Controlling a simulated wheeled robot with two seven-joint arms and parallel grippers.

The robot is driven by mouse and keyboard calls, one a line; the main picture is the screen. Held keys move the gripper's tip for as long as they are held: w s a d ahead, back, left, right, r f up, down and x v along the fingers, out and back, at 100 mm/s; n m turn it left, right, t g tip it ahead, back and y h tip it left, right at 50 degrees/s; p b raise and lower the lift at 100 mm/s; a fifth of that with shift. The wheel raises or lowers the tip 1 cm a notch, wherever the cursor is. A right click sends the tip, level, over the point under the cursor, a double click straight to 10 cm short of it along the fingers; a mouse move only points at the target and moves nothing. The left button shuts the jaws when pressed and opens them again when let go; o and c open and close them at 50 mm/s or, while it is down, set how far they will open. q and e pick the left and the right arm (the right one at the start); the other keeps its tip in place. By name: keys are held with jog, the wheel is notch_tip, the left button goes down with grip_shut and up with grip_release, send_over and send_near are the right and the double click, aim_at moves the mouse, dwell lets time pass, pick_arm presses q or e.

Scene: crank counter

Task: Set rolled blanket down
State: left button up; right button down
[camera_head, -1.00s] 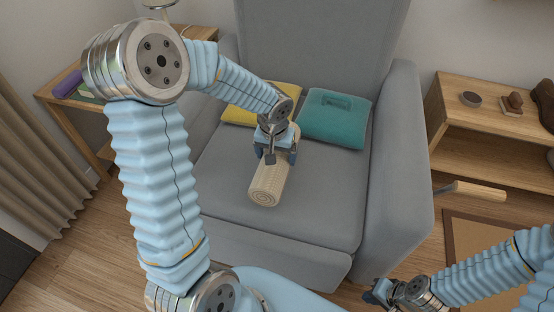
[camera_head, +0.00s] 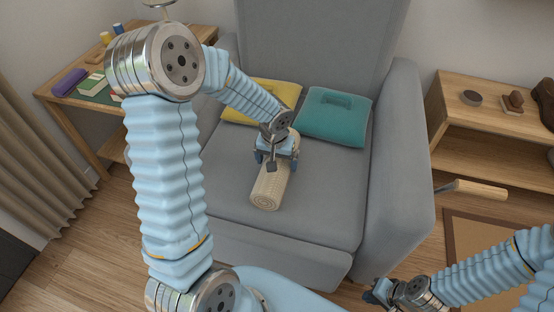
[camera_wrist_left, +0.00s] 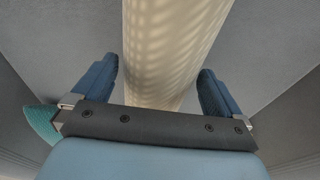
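The rolled blanket (camera_head: 268,188) is cream and lies lengthwise on the grey armchair's seat (camera_head: 325,195), its near spiral end facing me. My left gripper (camera_head: 275,162) is over the far half of the roll, with one finger on each side. In the left wrist view the roll (camera_wrist_left: 170,45) runs between the two blue fingers (camera_wrist_left: 158,90); they are spread, with a gap showing on each side. My right gripper (camera_head: 375,293) is low at the bottom right, away from the chair seat; its finger opening is too small to tell.
A yellow cushion (camera_head: 268,97) and a teal cushion (camera_head: 334,117) rest against the chair's back. The armrest (camera_head: 397,150) borders the seat at right. A wooden side table (camera_head: 82,135) stands left and a wooden shelf unit (camera_head: 485,140) right. The seat around the roll is clear.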

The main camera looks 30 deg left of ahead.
pick_arm(q)
notch_tip(320, 180, up, 12)
jog(key=s, duration=0.1)
jog(key=shift+s+d+r+p, duration=0.15)
jog(key=shift+s+d+p, duration=0.1)
jog(key=shift+s+p, duration=0.15)
